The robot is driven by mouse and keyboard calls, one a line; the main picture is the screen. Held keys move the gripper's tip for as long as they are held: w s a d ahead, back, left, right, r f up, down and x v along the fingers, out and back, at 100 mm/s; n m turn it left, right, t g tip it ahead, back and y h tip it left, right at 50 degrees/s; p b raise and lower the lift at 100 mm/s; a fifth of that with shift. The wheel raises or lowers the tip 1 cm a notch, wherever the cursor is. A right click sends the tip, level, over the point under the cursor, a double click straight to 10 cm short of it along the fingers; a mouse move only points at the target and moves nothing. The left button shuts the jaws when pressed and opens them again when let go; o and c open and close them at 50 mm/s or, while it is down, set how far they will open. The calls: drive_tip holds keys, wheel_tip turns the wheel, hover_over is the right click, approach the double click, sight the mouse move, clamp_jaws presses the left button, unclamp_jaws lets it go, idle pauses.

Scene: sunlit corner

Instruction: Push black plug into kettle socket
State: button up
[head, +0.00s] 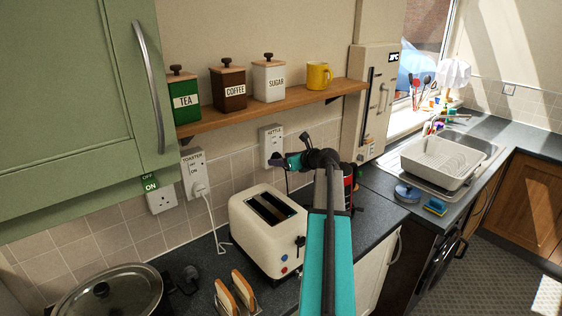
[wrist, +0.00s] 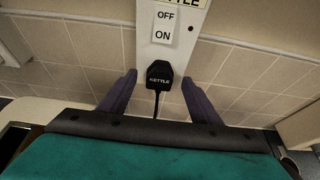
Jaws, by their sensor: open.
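My gripper (wrist: 159,80) is open, with one purple finger on each side of the plug and a visible gap on both sides. In the head view the kettle socket (head: 270,140) is on the tiled wall under the shelf. My gripper (head: 284,161) is just in front of it and hides most of the plug.
A cream toaster (head: 262,232) stands on the worktop below. The toaster socket (head: 194,172) with a white plug is to the left. A wooden shelf (head: 335,91) with canisters and a yellow mug (head: 319,76) is above. A red and black appliance (head: 348,190) is partly behind my arm.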

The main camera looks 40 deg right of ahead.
drive_tip(key=b+v, duration=0.4)
drive_tip(key=v, duration=0.8)
drive_tip(key=shift+s, duration=0.25)
